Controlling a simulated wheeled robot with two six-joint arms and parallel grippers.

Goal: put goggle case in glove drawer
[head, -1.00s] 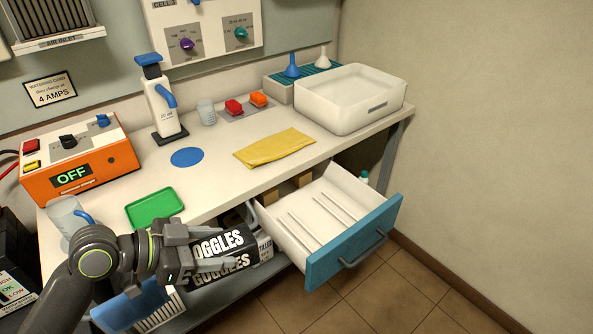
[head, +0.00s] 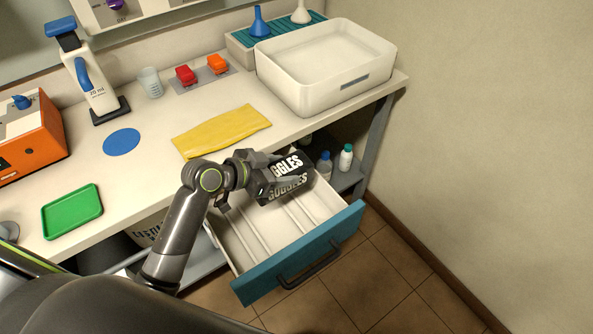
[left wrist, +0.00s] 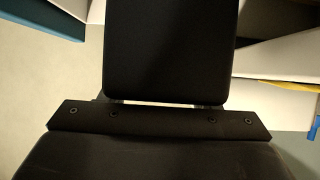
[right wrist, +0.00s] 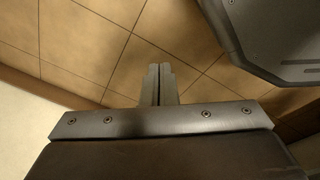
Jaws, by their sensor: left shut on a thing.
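The goggle case (head: 288,178), black with white "GOGGLES" lettering, is held by my left gripper (head: 270,172) over the glove drawer (head: 262,282). In the left wrist view the dark case (left wrist: 172,50) fills the middle and hides the fingers. The drawer is pulled out, with a blue front, a white inside and low dividers. The case covers part of its back right; its exact height above the drawer floor is hard to tell. My right gripper (right wrist: 160,85) shows only in the right wrist view, empty, its fingers together above the tiled floor.
The bench edge lies just behind the drawer. A yellow cloth (head: 221,131), a green tray (head: 72,210) and a white tub (head: 330,85) are on the bench. Bottles (head: 345,158) stand on the shelf right of the drawer. The floor in front is clear.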

